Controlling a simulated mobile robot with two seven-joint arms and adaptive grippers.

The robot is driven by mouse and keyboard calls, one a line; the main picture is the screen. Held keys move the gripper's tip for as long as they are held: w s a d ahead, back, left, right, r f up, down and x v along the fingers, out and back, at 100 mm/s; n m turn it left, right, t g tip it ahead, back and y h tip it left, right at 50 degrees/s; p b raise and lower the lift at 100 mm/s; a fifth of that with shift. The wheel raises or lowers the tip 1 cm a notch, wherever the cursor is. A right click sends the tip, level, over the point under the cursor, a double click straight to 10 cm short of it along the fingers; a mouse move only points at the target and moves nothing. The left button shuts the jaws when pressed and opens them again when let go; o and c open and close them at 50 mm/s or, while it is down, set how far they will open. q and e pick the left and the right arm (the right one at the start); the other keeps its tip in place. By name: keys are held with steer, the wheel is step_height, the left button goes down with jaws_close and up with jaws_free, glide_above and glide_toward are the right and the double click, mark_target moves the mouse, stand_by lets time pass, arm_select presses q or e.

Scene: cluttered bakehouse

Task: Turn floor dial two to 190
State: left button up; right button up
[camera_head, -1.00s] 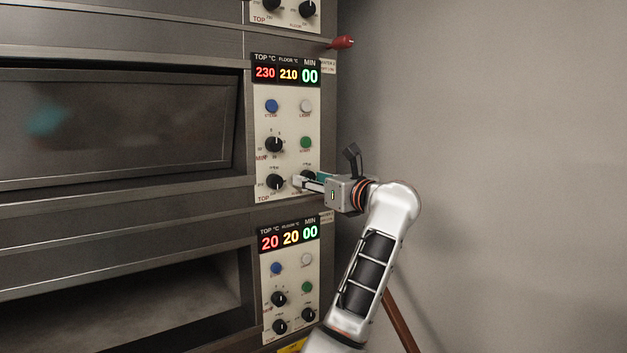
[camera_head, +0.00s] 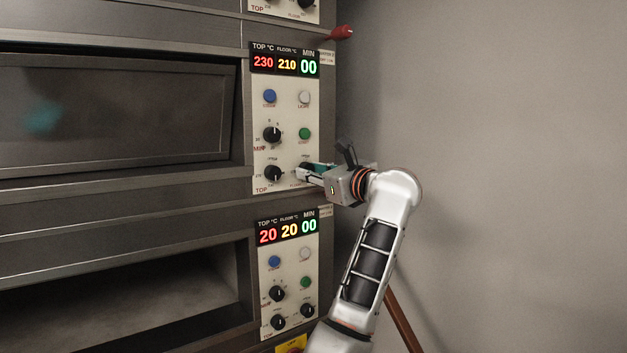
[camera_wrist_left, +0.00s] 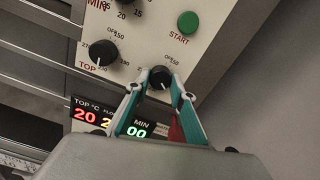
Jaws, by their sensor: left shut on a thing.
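The floor dial (camera_wrist_left: 160,78), a black knob on the middle oven panel (camera_head: 286,112), sits at the panel's lower right. My left gripper (camera_wrist_left: 161,85) is shut on it, with a teal-lined finger on each side. In the head view the same gripper (camera_head: 306,171) reaches in from the right and hides most of the knob. The panel's display (camera_head: 287,65) reads 230 in red for top, 210 in yellow for floor and 00 in green for minutes. My right gripper is not in view.
The black top dial (camera_head: 273,173) is close on the left, and the green start button (camera_head: 305,133) is above. A lower panel reads 20, 20, 00 on its display (camera_head: 288,228). A red-knobbed lever (camera_head: 342,32) sticks out above. The wall side at right is clear.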

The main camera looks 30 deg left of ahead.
arm_select(q)
steer(key=shift+n+b, duration=1.9)
steer(key=shift+n, duration=0.7)
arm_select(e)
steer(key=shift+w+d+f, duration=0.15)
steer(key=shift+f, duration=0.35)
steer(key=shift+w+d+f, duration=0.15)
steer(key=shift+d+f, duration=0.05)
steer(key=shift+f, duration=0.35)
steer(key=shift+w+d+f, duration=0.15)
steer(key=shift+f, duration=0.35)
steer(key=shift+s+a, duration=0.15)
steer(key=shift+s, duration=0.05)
arm_select(q)
steer(key=o, duration=1.1)
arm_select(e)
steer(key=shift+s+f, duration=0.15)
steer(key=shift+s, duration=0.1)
